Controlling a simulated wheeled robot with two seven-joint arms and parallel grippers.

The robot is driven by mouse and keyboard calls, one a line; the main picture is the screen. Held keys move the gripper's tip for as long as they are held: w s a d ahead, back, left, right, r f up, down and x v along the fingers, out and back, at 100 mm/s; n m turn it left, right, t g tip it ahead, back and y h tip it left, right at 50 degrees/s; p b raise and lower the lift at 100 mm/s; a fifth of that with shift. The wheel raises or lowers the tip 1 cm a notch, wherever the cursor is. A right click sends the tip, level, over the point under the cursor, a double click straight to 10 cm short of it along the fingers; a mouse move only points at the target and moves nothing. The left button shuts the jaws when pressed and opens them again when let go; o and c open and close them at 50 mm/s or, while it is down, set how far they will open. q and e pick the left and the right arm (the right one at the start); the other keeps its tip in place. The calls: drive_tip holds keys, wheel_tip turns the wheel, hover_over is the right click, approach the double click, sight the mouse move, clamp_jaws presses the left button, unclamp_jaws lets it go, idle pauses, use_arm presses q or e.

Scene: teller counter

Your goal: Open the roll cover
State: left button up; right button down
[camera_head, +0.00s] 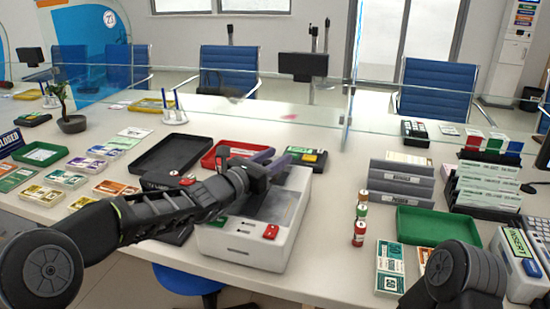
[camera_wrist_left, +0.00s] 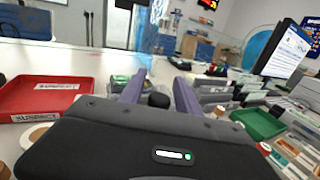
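A white machine (camera_head: 240,243) with red buttons on its front stands at the front middle of the counter. A dark grey panel, seemingly its roll cover (camera_head: 279,208), is on its top; my left arm hides part of it, and I cannot tell whether it is raised. My left gripper (camera_head: 276,160) is above the machine's far part, its purple fingers pointing right. In the left wrist view the fingers (camera_wrist_left: 161,78) are apart, with a small black knob-like shape between their bases. I cannot tell whether they touch the cover. My right gripper is out of view.
A black tray (camera_head: 172,153) and a red tray (camera_head: 212,157) lie behind the machine. Coin rolls (camera_head: 360,225), a green tray (camera_head: 425,226) and grey file holders (camera_head: 401,180) stand to its right. A glass screen (camera_head: 347,80) crosses the counter's back.

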use_arm(q)
clamp_jaws()
idle(1.2)
